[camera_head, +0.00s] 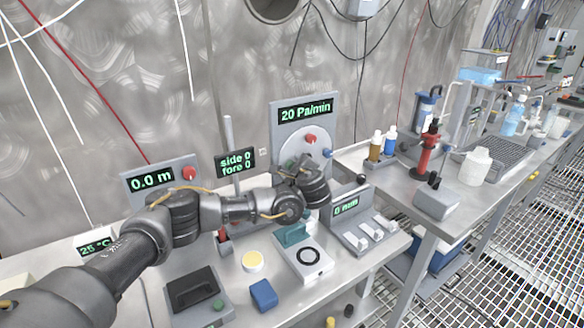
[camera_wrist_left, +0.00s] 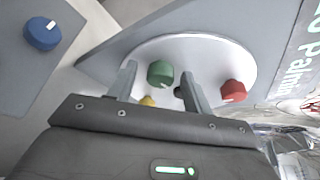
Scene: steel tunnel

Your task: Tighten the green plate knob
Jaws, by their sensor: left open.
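The green knob (camera_wrist_left: 160,73) sits on a pale round plate (camera_wrist_left: 205,52) in the left wrist view. My left gripper (camera_wrist_left: 158,80) is open, with one finger on each side of the green knob; I cannot tell whether either finger touches it. In the head view, my left gripper (camera_head: 301,172) is in front of the round plate (camera_head: 292,147) below the "20 Pa/min" display (camera_head: 305,111). My right gripper is not in view.
On the same plate are a red knob (camera_wrist_left: 233,90), a yellow knob (camera_wrist_left: 147,100) and a dark knob (camera_wrist_left: 178,92) close to the fingers. A blue knob (camera_wrist_left: 42,33) is on a grey surface at left. A "6 mm" box (camera_head: 347,208) stands below right of the gripper.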

